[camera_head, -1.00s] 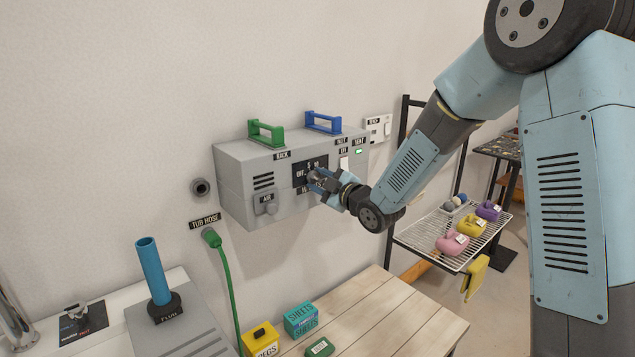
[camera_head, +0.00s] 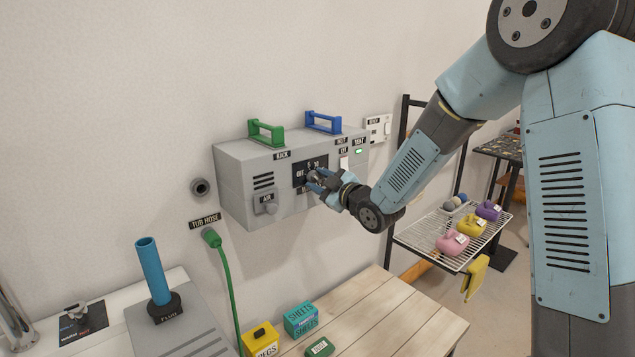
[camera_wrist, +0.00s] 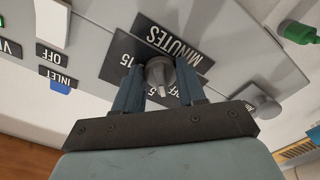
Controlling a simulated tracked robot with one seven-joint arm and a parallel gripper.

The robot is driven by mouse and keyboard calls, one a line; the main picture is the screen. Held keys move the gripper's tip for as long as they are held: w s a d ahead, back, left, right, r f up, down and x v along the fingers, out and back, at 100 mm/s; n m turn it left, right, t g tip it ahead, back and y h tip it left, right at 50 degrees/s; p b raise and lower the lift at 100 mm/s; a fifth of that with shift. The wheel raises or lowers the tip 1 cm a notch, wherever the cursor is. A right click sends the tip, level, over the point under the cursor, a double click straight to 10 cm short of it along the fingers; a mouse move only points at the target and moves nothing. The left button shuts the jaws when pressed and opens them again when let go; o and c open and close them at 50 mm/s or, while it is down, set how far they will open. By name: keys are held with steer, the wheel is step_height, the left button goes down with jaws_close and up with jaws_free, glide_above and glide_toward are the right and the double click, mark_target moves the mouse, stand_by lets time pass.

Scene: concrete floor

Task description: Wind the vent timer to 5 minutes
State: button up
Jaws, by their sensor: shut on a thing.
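The vent timer is a black dial plate (camera_head: 299,168) on the front of a grey wall-mounted box (camera_head: 236,185), marked with OFF and numbers. In the wrist view the plate (camera_wrist: 150,35) reads MINUTES, with 15, 5 and part of OFF around a grey knob (camera_wrist: 159,72). My gripper (camera_head: 315,182) is at the plate, and in the wrist view its two blue fingers (camera_wrist: 158,88) are closed on either side of the knob. In the head view my gripper hides the knob and part of the plate. The pointer's exact setting cannot be read.
An AIR knob (camera_head: 267,205) is left of the dial. A wooden table (camera_head: 385,315) is below, and a wire rack (camera_head: 440,250) with coloured items is at right.

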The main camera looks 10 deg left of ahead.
steer(key=shift+s+f+m, duration=0.1)
steer(key=shift+f+m, duration=0.1)
steer(key=shift+m, duration=2.1)
steer(key=o, duration=1)
steer(key=shift+r, duration=0.1)
steer(key=shift+o, duration=0.3)
steer(key=shift+d, duration=0.1)
steer(key=v, duration=1.3)
steer(key=shift+s+d, duration=0.2)
steer(key=shift+d, duration=0.05)
